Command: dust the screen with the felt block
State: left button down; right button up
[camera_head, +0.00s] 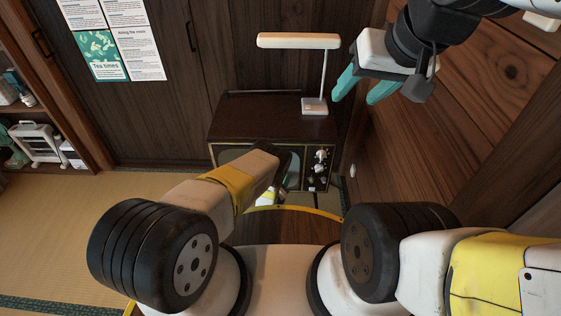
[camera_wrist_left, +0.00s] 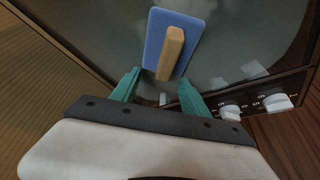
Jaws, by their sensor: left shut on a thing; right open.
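An old television (camera_head: 228,133) stands against the dark wall, its grey screen (camera_head: 232,154) partly hidden by my left forearm. In the left wrist view the screen (camera_wrist_left: 240,40) fills the upper part, with a few pale patches (camera_wrist_left: 253,69) low on it. The felt block (camera_wrist_left: 159,32) is a blue pad with a wooden handle, in front of the screen. My left gripper (camera_wrist_left: 160,80) is shut on its handle; whether the pad touches the glass I cannot tell. In the head view the block is hidden. My right gripper (camera_head: 356,97) is open and empty, at upper right.
A white lamp (camera_head: 314,105) stands on top of the television. Control knobs (camera_head: 319,168) line the right of its front. A wooden panel (camera_head: 440,130) rises close on the right. A shelf (camera_head: 50,115) is at far left. The tatami floor (camera_head: 60,220) at left is clear.

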pick_arm(q)
jog(key=shift+w+a+r, duration=0.1)
jog(key=shift+a+r, duration=0.05)
jog(key=shift+a, duration=0.3)
jog(key=shift+w+a+r, duration=0.1)
jog(key=shift+a, duration=8.15)
jog(key=shift+d+r, duration=0.35)
jog(key=shift+d, duration=2)
jog(key=shift+d+r, duration=0.3)
jog(key=shift+d, duration=2)
jog(key=shift+d+r, duration=0.35)
jog(key=shift+d, duration=2)
jog(key=a+r, duration=0.2)
jog(key=a, duration=0.8)
jog(key=shift+w+a, duration=0.2)
jog(key=shift+a, duration=0.2)
